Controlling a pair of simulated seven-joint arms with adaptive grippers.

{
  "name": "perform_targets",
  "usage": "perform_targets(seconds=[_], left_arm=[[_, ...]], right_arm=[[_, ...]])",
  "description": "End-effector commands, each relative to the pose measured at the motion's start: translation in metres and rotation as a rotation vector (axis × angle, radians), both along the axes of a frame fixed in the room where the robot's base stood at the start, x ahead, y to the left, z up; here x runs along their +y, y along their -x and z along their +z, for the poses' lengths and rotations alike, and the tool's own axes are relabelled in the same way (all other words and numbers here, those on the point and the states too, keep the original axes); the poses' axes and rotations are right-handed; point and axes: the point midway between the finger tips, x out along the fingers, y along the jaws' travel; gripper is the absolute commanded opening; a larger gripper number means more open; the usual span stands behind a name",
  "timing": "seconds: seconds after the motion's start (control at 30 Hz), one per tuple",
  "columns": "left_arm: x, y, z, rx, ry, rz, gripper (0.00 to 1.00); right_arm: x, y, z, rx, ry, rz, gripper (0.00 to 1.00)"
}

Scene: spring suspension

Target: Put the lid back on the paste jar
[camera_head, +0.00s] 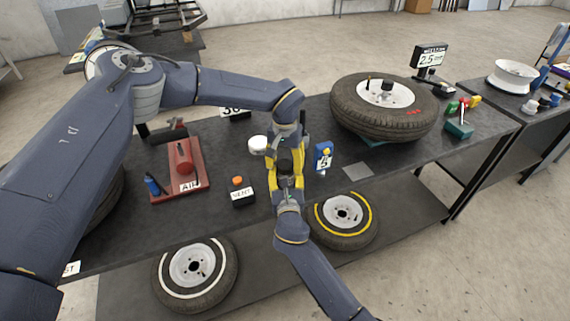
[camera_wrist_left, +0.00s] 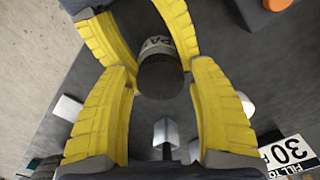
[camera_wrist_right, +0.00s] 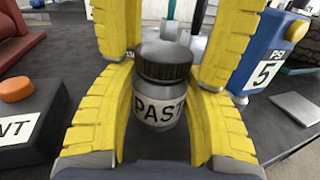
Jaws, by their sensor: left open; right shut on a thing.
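The paste jar (camera_wrist_right: 157,112) is a small grey jar with a white label, partly legible as "PAST". My right gripper (camera_wrist_right: 163,85) is shut on its sides and holds it upright. The dark ridged lid (camera_wrist_right: 165,62) sits level on the jar's mouth; whether it is screwed tight cannot be told. My left gripper (camera_wrist_left: 160,82) is open, pointing down from above. Its yellow fingers stand either side of the lid (camera_wrist_left: 160,77), with gaps visible. In the head view, the two grippers meet above the bench and mostly hide the jar.
The dark bench (camera_head: 225,145) holds a red AIR unit (camera_head: 183,165), a VENT box (camera_head: 242,194) with an orange button, and a blue gauge marked 5 (camera_head: 323,156). A large tyre (camera_head: 385,118) lies to the right. A white round-topped item (camera_head: 258,145) shows beside the grippers.

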Motion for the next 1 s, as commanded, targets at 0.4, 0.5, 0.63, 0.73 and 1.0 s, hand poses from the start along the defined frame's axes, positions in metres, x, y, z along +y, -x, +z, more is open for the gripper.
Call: perform_targets(seconds=[0.4,0.5,0.63,0.73,1.0], left_arm=[[0.000,0.000,0.017,-0.001,0.000,0.002,0.60],[0.000,0.000,0.029,-0.001,0.000,0.001,0.60],[0.000,0.000,0.041,0.000,0.000,0.000,0.60],[0.000,0.000,0.045,0.001,0.000,0.001,0.60],[0.000,0.001,0.044,0.002,-0.001,0.001,0.65]], right_arm=[[0.000,0.000,-0.001,0.002,0.000,0.000,0.00],[0.000,0.000,-0.001,0.002,0.000,0.000,0.00],[0.000,0.000,-0.001,0.001,0.000,0.000,0.00],[0.000,0.000,-0.001,0.001,0.000,0.000,0.00],[0.000,0.000,-0.001,0.001,0.000,0.000,0.00]])
